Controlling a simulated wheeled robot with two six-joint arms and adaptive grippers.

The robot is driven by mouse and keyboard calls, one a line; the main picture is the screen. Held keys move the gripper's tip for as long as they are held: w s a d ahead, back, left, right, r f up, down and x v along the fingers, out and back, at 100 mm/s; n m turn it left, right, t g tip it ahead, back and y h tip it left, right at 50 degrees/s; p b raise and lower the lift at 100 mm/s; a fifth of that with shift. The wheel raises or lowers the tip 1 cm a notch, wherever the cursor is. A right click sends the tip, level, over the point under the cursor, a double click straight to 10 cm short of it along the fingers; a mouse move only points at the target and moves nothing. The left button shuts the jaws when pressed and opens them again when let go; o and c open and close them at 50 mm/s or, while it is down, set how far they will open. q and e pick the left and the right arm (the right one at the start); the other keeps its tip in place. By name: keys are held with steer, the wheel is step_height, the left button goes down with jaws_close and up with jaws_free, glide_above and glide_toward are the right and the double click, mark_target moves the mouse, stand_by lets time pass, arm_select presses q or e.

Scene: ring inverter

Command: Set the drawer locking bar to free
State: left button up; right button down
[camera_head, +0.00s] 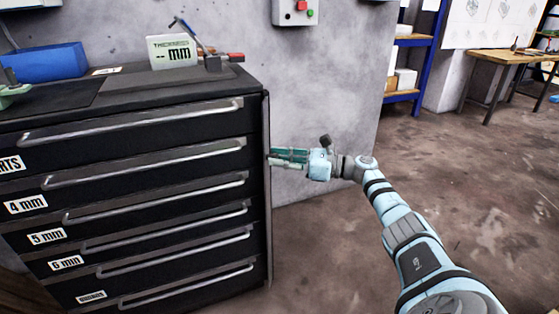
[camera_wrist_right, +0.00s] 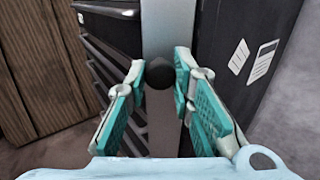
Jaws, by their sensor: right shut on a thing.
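The drawer locking bar (camera_head: 267,215) is a narrow upright grey strip along the right front edge of the dark drawer cabinet (camera_head: 190,118). In the right wrist view the bar (camera_wrist_right: 168,30) runs up and down through the middle, with a round black knob (camera_wrist_right: 160,74) on it. My right gripper (camera_head: 271,158) reaches in from the right at the upper part of the bar. In the wrist view its teal fingers (camera_wrist_right: 160,72) are shut on the knob, one on each side. The fingers hide the knob in the head view.
Several drawers with long handles (camera_head: 150,165) fill the cabinet front. A thickness display (camera_head: 172,50) and a blue box (camera_head: 40,62) stand on top. Open floor (camera_head: 330,240) lies right of the cabinet. A blue shelf and workbench (camera_head: 510,57) stand farther back.

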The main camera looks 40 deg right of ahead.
steer(key=c, duration=1.4)
jaws_free()
steer(key=shift+o, duration=0.2)
steer(key=v, duration=1.2)
steer(key=shift+c, duration=0.4)
